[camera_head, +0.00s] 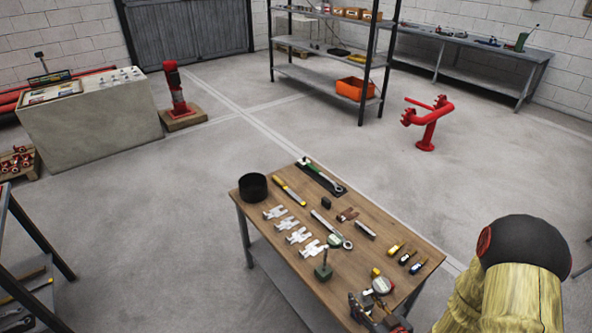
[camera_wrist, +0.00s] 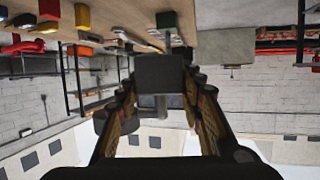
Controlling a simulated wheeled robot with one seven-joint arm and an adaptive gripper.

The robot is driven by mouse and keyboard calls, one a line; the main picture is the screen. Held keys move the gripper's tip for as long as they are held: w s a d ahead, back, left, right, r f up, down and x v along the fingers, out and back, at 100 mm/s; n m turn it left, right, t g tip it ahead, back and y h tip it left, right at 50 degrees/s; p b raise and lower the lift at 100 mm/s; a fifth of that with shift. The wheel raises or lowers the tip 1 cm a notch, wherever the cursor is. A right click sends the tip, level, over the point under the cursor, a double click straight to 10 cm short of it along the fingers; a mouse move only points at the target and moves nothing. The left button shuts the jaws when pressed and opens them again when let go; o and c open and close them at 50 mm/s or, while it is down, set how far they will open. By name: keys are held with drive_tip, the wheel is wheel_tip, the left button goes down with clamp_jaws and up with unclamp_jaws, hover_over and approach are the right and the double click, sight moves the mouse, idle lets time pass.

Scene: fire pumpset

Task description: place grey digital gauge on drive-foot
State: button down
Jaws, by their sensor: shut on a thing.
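My gripper (camera_head: 378,312) is over the near right end of the wooden table. Its fingers are shut on the grey digital gauge, whose round pale head (camera_head: 382,286) shows just beyond the fingers. In the wrist view a dark grey square block (camera_wrist: 160,73), seemingly the gauge's base, sits between the fingertips, with a lighter part behind it. The gripper covers much of the gauge. I cannot pick out the drive-foot in either view.
The wooden table (camera_head: 262,214) holds a black round pot (camera_head: 253,187), silver shims (camera_head: 298,235), a green-based gauge stand (camera_head: 323,271) and several tools. A concrete plinth (camera_head: 90,125) stands at back left. A red pipe stand (camera_head: 427,130) is at right.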

sight(379, 284)
drive_tip(key=w+d+m+h, duration=0.1)
drive_tip(key=d+h, duration=0.1)
drive_tip(key=w+d+m+h, duration=0.2)
drive_tip(key=w+d+m+t+h, duration=0.1)
drive_tip(key=d+m+h, duration=0.1)
drive_tip(key=shift+w+r, duration=0.2)
drive_tip(key=shift+w, duration=0.15)
drive_tip(key=w+a+y, duration=0.1)
drive_tip(key=a, duration=0.7)
drive_tip(key=shift+w+a+r+n, duration=0.2)
drive_tip(key=shift+w+r+n, duration=0.05)
drive_tip(key=shift+n, duration=0.15)
drive_tip(key=shift+d, duration=0.1)
